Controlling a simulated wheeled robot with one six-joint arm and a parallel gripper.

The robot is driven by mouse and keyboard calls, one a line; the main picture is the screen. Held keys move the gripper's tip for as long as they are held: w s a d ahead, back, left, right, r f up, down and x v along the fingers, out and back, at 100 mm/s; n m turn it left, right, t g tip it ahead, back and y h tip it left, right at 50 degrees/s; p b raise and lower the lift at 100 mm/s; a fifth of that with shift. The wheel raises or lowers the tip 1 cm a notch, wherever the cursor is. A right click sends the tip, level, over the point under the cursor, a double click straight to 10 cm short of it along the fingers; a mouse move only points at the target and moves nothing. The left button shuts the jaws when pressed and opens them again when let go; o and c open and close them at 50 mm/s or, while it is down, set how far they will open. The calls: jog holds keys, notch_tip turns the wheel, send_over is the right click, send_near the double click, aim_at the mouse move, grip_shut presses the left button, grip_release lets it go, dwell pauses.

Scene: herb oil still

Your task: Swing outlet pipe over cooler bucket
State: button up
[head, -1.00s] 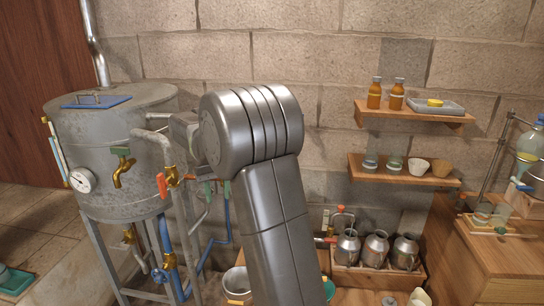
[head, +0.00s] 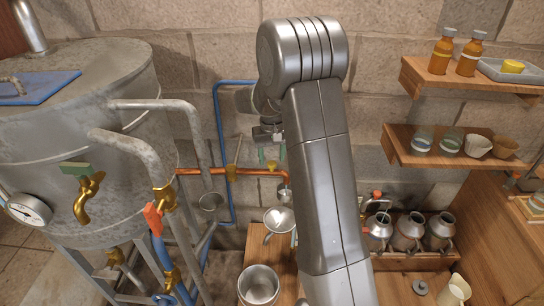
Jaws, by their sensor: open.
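A grey metal pipe (head: 160,104) leaves the upper side of the metal tank (head: 60,110) and bends down at its right. A second grey pipe (head: 130,145) below it runs down to a brass valve with an orange handle. I cannot tell for certain which is the outlet pipe. An open metal bucket (head: 258,284) stands at the bottom centre, probably the cooler bucket, right of the pipes. My gripper (head: 272,154) is open, its green-tipped fingers pointing down in front of the wall, right of the pipes and apart from them. My arm hides part of the wall behind.
An orange pipe (head: 205,171) and a blue pipe (head: 216,120) run along the wall. A metal funnel (head: 280,219) is below my gripper. Metal jugs (head: 408,232) stand in a wooden rack at the right, under shelves (head: 430,149) with bottles and cups.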

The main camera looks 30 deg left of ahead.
jog(key=shift+f, duration=0.55)
jog(key=shift+s, duration=0.1)
grip_shut()
